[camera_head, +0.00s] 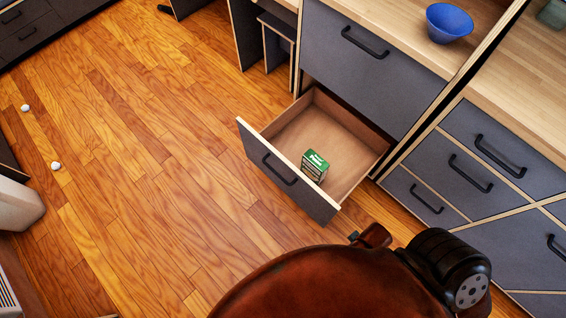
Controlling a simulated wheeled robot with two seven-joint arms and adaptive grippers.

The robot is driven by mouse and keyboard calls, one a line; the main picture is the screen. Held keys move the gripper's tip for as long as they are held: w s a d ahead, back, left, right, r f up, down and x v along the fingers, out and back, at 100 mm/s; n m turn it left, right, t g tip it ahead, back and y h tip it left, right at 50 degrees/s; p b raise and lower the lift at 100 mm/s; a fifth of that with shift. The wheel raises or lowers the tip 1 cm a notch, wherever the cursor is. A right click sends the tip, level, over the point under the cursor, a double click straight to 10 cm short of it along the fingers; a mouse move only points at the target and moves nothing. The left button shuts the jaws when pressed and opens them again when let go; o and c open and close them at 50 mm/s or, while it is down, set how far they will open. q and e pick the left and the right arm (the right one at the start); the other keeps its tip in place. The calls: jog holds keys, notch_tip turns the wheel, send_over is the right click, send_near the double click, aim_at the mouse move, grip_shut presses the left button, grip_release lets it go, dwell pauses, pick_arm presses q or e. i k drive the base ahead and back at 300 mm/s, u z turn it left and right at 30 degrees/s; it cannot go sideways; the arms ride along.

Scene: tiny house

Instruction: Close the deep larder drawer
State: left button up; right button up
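The deep larder drawer (286,185) is pulled out from the bottom of the grey cabinet, below a closed grey front (368,60) with a black handle. Its grey front faces down-left and has a black bar handle (280,170). A small green box (315,166) stands inside on the wooden drawer floor, near the front. Neither of my grippers shows in the view. A reddish-brown rounded part with a black joint, likely my own body, fills the bottom and sits just below the drawer's right front corner.
The wood floor (140,150) left of the drawer is open. Two small white objects lie at far left, one of them here (56,166). More closed drawers (470,170) stand at right. A blue bowl (449,22) sits on the counter. An open-fronted unit (272,40) stands behind.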

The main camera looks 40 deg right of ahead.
aim_at(351, 149)
jog(key=k, duration=0.6)
jog(key=z, duration=0.65)
jog(key=k, duration=0.65)
jog(key=z, duration=0.45)
jog(key=i, duration=1.2)
jog(key=u, duration=0.35)
